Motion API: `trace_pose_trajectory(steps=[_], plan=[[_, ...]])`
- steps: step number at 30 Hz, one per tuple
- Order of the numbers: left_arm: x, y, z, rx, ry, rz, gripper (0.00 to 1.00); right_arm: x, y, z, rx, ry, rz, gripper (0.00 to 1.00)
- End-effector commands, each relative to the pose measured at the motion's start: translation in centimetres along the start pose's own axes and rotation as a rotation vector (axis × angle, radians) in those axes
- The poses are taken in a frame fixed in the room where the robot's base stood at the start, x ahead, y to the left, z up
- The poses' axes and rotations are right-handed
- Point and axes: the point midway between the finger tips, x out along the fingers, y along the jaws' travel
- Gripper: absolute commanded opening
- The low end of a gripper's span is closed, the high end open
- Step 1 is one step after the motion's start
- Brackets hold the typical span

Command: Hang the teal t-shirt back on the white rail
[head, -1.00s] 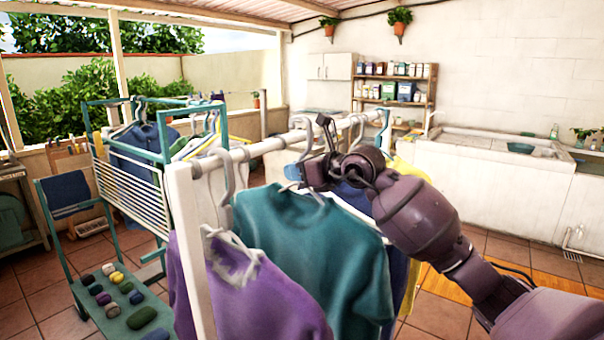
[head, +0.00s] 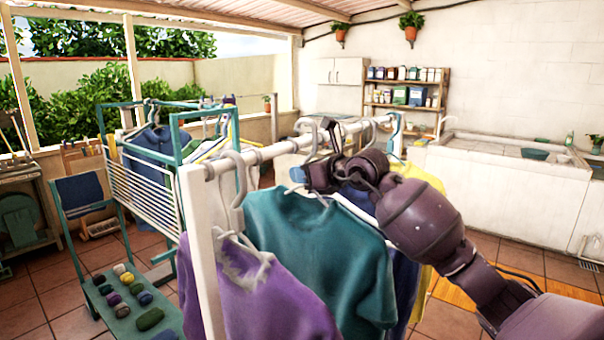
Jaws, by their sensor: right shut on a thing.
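The teal t-shirt (head: 315,255) hangs on a hanger just below the white rail (head: 266,152), right of a purple garment (head: 262,295). My right gripper (head: 312,178) is shut on the teal t-shirt's hanger, just above the shirt's collar. A grey hanger hook (head: 304,124) arcs at the rail above the gripper; I cannot tell whether it bears on the rail. The fingertips are partly hidden by the gripper's own body. My left gripper is not in view.
A yellow garment (head: 428,190) and blue ones hang farther along the rail, close to my right arm. A teal-framed drying rack (head: 175,150) stands behind left. A green bench (head: 130,315) with several coloured balls is at front left.

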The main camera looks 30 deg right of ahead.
Motion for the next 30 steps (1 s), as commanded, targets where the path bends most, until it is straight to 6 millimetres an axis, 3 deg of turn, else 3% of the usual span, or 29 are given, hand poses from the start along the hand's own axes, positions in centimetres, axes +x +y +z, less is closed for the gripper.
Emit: trace_pose_trajectory(steps=[18,29,30], plan=[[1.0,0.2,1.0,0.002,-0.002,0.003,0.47,0.6,0.0,-2.2,0.0,0.0,0.0,0.0],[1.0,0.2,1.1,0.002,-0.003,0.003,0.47,0.6,0.0,-2.4,0.0,-0.002,0.0,0.0],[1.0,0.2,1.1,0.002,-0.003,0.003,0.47,0.6,0.0,-2.4,0.0,-0.001,0.0,0.18]])
